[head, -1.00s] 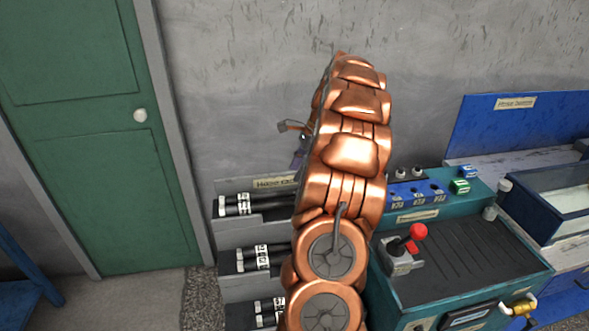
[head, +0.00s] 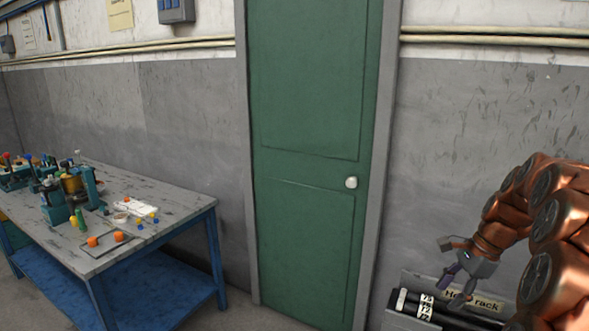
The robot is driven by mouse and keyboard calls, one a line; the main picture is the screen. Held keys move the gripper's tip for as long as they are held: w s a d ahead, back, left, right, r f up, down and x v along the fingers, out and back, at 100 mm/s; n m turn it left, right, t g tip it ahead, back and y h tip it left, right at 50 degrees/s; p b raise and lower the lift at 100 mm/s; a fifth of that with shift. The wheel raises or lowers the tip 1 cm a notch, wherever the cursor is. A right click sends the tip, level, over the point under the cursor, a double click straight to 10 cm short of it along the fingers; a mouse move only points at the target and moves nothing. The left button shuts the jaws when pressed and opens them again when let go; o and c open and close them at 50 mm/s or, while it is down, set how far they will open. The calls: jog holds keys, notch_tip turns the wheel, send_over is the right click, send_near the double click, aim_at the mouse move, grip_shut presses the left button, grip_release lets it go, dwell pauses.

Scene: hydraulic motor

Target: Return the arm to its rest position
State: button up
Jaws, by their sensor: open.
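My copper-coloured arm (head: 555,225) is at the right edge of the head view, bent, with its lower part cut off by the frame. My gripper (head: 452,272) hangs at its end, fingers spread and nothing between them. It appears in front of the grey wall, just above and overlapping the hose rack (head: 415,277) in the picture. Whether it touches the rack cannot be told.
Black hoses (head: 450,312) with white tags lie in the rack. A closed green door (head: 310,130) stands mid-view. At left, a blue-legged workbench (head: 180,208) holds a teal device and small coloured parts. The floor before the door looks clear.

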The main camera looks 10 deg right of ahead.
jog(key=s+a+r+n+g+h, duration=0.1)
jog(key=s+a+n, duration=0.35)
jog(key=a, duration=0.55)
jog(key=s+a+r+n+g, duration=0.1)
jog(key=s+a+n, duration=0.4)
jog(key=a, duration=0.5)
jog(key=s+a+f+n+h, duration=0.1)
jog(key=s+a+f+n, duration=0.1)
jog(key=s+n, duration=0.3)
jog(key=s+a+f+n+g+h, duration=0.1)
jog(key=s+a+n, duration=0.4)
jog(key=s, duration=0.5)
jog(key=shift+s+f+h, duration=0.35)
jog(key=shift+f+h, duration=0.05)
jog(key=shift+f, duration=0.35)
